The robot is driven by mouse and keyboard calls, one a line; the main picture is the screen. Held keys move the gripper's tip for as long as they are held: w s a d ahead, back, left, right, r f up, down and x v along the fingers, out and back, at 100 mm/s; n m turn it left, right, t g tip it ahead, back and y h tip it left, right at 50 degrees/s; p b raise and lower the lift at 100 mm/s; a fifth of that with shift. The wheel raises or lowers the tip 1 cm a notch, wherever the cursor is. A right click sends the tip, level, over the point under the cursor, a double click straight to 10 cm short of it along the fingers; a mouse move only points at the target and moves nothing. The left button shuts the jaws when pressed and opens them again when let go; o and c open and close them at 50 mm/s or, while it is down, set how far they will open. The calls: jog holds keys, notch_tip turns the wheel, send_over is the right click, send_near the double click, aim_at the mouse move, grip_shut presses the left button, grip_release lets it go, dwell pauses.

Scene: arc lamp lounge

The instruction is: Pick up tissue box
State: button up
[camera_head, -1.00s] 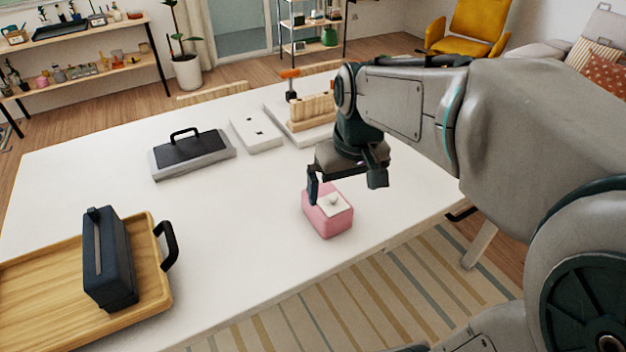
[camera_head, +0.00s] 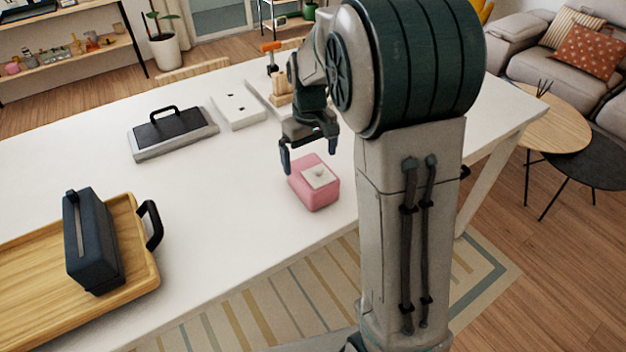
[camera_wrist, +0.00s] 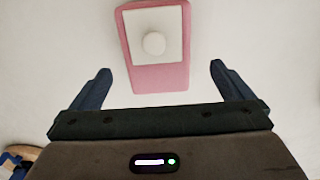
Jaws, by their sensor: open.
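The pink tissue box (camera_head: 313,187) has a white top panel with a pale tuft in its middle. It sits upright on the white table (camera_head: 215,235) near the front edge. My gripper (camera_head: 309,160) is open and empty, just behind and above the box in the head view. In the wrist view the tissue box (camera_wrist: 155,50) lies ahead of the gap between my gripper's fingers (camera_wrist: 160,80), roughly centred. The fingers look apart from the box, and its far end reaches the top of that view.
A wooden tray (camera_head: 140,285) holding a dark case (camera_head: 92,243) is at the left. Behind are a black-topped grey case (camera_head: 172,132), a white flat box (camera_head: 238,111) and a wooden block rack (camera_head: 281,99). Round side tables (camera_head: 550,130) stand at the right. The table's middle is clear.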

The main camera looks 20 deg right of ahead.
aim_at(313, 174)
jog(key=f, duration=0.4)
jog(key=f+p, duration=0.1)
jog(key=f, duration=0.1)
jog(key=shift+s+d+f, duration=0.15)
jog(key=shift+d+f, duration=0.05)
jog(key=shift+d, duration=0.05)
jog(key=c, duration=1.2)
jog(key=shift+r, duration=0.1)
